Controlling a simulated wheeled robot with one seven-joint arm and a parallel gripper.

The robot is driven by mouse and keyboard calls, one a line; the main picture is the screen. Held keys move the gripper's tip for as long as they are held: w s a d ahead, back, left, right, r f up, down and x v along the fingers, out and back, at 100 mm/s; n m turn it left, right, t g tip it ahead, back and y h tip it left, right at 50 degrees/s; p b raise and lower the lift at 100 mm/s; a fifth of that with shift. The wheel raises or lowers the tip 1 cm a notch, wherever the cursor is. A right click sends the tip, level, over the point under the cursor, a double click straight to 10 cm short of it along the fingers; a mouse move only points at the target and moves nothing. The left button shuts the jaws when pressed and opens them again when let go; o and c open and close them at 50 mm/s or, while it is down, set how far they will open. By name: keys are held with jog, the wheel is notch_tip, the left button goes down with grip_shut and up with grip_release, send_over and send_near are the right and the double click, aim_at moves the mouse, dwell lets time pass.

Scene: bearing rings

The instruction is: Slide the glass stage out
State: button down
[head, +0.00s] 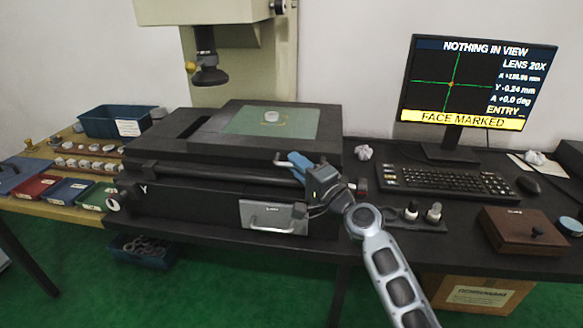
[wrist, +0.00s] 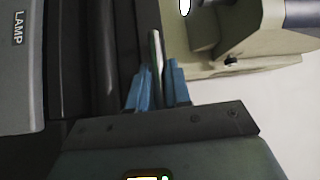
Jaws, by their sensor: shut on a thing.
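The glass stage (head: 235,134) is a greenish pane in a black frame on top of the measuring machine. It stands toward the right end of the bed, with a dark opening to its left. A small pale ring (head: 271,116) lies on the glass. My gripper (head: 294,161) is at the stage's front right edge. In the wrist view its blue fingers (wrist: 157,88) are closed on a thin upright bar, the stage handle (wrist: 156,50). The fingers hide the lower part of the handle.
The lens column (head: 208,70) stands behind the stage. The monitor (head: 475,85) reads "NOTHING IN VIEW". The keyboard (head: 448,182) and a brown box (head: 520,233) are at the right. A blue bin (head: 115,121) and several trays are at the left.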

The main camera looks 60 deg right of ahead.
jog(key=shift+f, duration=0.1)
jog(key=c, duration=1.2)
grip_release()
jog(key=b+v, duration=0.2)
jog(key=v, duration=0.5)
jog(key=shift+s+a, duration=0.15)
jog(key=shift+s, duration=0.25)
